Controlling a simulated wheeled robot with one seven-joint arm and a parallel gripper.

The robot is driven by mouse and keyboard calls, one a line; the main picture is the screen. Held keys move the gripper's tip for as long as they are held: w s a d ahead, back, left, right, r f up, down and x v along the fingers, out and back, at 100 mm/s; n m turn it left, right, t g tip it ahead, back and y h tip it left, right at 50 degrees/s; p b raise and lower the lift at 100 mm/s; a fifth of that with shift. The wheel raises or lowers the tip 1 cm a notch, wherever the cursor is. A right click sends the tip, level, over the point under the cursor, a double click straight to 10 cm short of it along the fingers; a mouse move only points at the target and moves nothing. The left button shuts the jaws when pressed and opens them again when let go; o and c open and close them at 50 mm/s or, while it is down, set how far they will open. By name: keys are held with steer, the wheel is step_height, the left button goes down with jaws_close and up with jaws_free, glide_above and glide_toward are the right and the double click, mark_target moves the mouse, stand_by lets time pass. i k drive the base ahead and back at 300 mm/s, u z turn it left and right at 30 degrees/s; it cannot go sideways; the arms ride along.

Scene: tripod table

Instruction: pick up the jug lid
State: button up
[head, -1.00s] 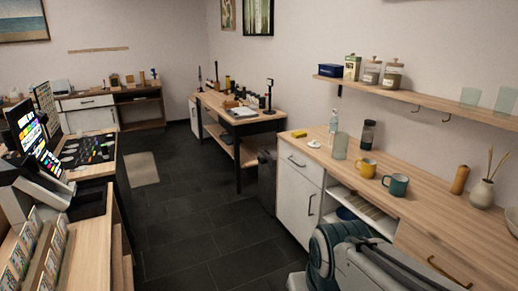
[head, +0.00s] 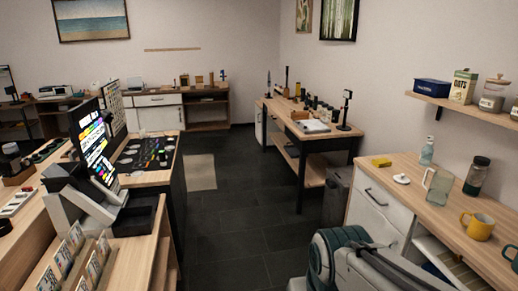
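A small round white lid with a raised knob, which looks like the jug lid (head: 402,179), lies on the wooden counter (head: 404,199) at the right of the head view. A clear glass jug (head: 438,187) stands just right of it, apart from it. My arm shows at the bottom centre-right, in front of the counter's cabinet. Its gripper end cannot be made out, so I cannot see whether it holds anything.
Near the lid are a yellow block (head: 381,162), a pale bottle (head: 426,151), a dark-lidded bottle (head: 476,175) and a yellow mug (head: 478,226). A shelf (head: 462,107) hangs above. Dark floor (head: 235,235) is open between the counter and the left-hand tables.

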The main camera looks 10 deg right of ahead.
mark_target(401, 180)
steer(key=u, duration=0.1)
steer(key=i, duration=1.5)
steer(key=z, duration=0.45)
steer(key=i, duration=1.35)
steer(key=z, duration=1.75)
steer(key=i, duration=0.85)
steer(key=z, duration=0.75)
